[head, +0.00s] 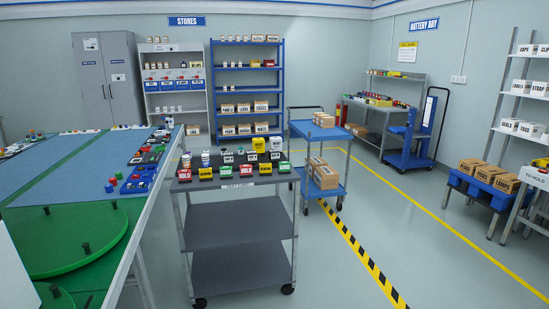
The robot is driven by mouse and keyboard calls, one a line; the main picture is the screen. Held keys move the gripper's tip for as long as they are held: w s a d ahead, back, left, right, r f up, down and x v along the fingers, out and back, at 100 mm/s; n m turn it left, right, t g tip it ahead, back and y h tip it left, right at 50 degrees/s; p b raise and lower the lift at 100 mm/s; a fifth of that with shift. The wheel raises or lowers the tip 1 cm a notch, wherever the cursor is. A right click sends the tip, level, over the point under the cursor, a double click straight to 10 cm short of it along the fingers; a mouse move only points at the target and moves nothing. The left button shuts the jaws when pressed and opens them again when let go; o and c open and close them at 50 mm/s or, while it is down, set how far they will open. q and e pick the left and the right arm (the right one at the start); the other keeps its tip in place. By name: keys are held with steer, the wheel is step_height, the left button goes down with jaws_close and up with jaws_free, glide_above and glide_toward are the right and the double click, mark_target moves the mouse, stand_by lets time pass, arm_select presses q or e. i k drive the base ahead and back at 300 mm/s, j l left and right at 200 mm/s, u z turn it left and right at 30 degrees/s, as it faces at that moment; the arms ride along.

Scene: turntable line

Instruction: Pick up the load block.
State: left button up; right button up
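A grey cart (237,240) labelled "TEST CART" stands in front of me, slightly left of the middle. The labels are too small to read surely, so I cannot tell which item, if any, is the load block. Neither of my grippers shows in the head view.
A blue-topped table (95,160) with a green turntable (75,243) and loose parts is at the left. A blue cart (322,131) with cartons stands behind the test cart. Shelves line the back wall. The floor (420,240) at the right is clear, with striped tape.

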mark_target(273, 154)
steer(key=i+l+z, duration=0.5)
steer(key=i, duration=0.4)
steer(key=i+l+z, duration=0.3)
steer(key=i, duration=0.2)
steer(key=i+z, duration=0.25)
steer(key=i, duration=0.25)
steer(key=i+l+u, duration=0.2)
steer(key=i, duration=0.3)
steer(key=i+u, duration=0.2)
steer(key=i, duration=0.35)
steer(key=i+l+u, duration=0.2)
steer(key=i, duration=0.3)
steer(key=l, duration=0.1)
